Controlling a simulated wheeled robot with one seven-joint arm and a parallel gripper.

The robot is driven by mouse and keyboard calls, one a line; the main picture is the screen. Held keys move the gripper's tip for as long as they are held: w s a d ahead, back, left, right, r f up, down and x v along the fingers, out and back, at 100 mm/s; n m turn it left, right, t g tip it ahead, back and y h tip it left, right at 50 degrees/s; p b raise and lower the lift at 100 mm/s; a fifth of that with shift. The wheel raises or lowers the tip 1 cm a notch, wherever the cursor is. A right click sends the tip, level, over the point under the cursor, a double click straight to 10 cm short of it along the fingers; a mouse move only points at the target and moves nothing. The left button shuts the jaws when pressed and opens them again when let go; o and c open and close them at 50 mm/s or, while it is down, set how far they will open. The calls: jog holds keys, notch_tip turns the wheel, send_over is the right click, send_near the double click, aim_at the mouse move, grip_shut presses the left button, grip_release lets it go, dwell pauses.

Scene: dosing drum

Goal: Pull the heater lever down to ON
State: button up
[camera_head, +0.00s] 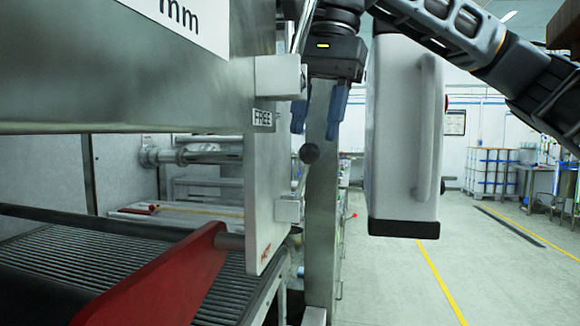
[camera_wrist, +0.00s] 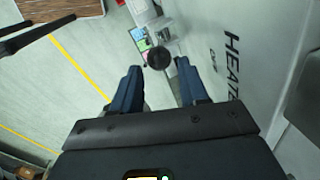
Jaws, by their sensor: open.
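The heater lever shows as a dark round knob (camera_head: 309,153) beside the metal panel edge in the head view. Its rod is hard to make out. My gripper (camera_head: 318,130) points down above the knob, with its blue fingers apart. In the wrist view the knob (camera_wrist: 158,58) appears between and just beyond the fingertips of my open gripper (camera_wrist: 160,72). Nothing is held, and I see no clear contact with the knob. A pale panel with partly cut-off "HEATE" lettering (camera_wrist: 232,62) stands to the right in the wrist view.
A red bar (camera_head: 165,285) lies over the ribbed conveyor (camera_head: 60,255). A white box with a handle (camera_head: 395,130) is at the right. The floor (camera_head: 490,270) beyond is open.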

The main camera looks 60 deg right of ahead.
aim_at(307, 165)
jog(key=f, duration=0.1)
jog(key=f+b, duration=0.1)
jog(key=f, duration=0.1)
jog(key=w+f, duration=0.1)
jog(key=f, duration=0.1)
jog(key=shift+a+f+b, duration=0.1)
jog(key=shift+f+b, duration=0.15)
jog(key=shift+b, duration=0.1)
jog(key=shift+w+f+b, duration=0.15)
jog(key=shift+f+b, duration=0.65)
jog(key=shift+f, duration=0.1)
grip_shut()
